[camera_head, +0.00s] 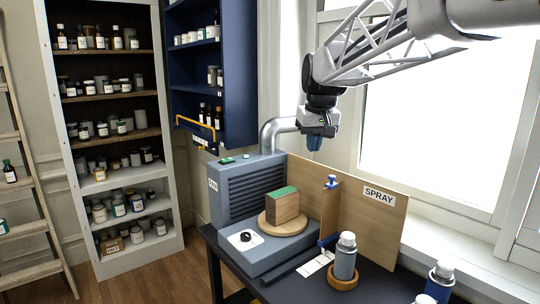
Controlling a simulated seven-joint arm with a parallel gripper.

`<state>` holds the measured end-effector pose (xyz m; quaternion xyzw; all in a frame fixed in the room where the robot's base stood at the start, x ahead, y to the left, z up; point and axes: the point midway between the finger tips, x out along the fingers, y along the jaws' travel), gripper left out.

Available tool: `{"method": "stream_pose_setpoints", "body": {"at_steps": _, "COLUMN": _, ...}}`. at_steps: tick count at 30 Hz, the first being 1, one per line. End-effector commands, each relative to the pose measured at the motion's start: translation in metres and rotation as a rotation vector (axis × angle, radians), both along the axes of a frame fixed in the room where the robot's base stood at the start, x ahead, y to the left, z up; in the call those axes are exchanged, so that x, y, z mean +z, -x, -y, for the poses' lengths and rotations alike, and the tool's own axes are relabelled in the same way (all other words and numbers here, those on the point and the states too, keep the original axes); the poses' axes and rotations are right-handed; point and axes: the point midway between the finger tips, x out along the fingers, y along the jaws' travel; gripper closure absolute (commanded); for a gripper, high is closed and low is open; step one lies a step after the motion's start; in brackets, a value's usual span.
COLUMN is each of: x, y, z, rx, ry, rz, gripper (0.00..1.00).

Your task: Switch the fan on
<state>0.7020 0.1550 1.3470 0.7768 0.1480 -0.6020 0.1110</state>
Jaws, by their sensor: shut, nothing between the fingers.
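The fan unit (222,205) is a grey-blue box with dark horizontal slats, on the dark table. A small label, perhaps reading FAN, is on its left side. A small green piece (227,160) sits on its top edge, too small to make out clearly. A black knob (246,237) on a white plate is on the low base in front. My gripper (314,143) hangs above and right of the fan unit, near the grey pipe, pointing down. Its blue fingers are together, empty, and apart from the unit.
A wooden block with a green top (284,206) stands on a round turntable (284,228). A wooden panel (382,218) labelled SPRAY stands behind at right. A grey pipe (272,130) rises behind the unit. A grey bottle (345,258) and a blue one (439,280) stand at front right.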

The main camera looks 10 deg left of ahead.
Motion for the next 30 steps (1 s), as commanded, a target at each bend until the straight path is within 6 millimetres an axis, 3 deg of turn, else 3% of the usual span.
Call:
{"method": "stream_pose_setpoints", "body": {"at_steps": 12, "x": 0.015, "y": -0.075, "z": -0.056, "rx": 0.085, "ry": -0.004, "rz": 0.004, "gripper": 1.00}}
{"method": "stream_pose_setpoints", "body": {"at_steps": 30, "x": 0.021, "y": -0.168, "z": -0.145, "rx": 0.208, "ry": -0.010, "rz": 0.011, "gripper": 1.00}}
